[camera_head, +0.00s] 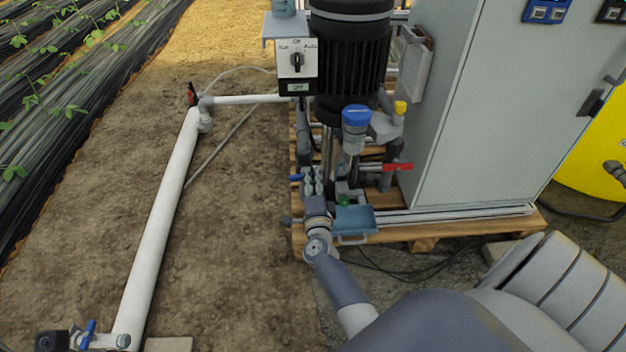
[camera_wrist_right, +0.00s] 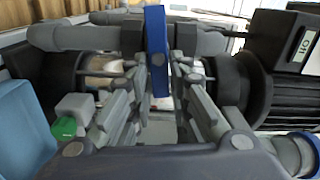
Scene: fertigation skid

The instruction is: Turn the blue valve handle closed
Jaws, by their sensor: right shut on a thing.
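The blue valve handle (camera_wrist_right: 156,48) stands upright in the right wrist view, between the two fingers of my right gripper (camera_wrist_right: 158,72). The fingers press on it from both sides. The handle lies across the grey pipe (camera_wrist_right: 70,37) behind it. In the head view my right gripper (camera_head: 314,182) reaches down to the skid's lower front, and only the blue handle's end (camera_head: 296,177) shows at its left. My left gripper is not in view.
A black pump motor (camera_head: 350,50) stands behind my right gripper, with a grey cabinet (camera_head: 490,110) to the right. A red handle (camera_head: 397,167) and a blue tray (camera_head: 355,220) are close by. Another blue handle (camera_head: 88,334) is far left. Bare soil (camera_head: 240,230) lies left.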

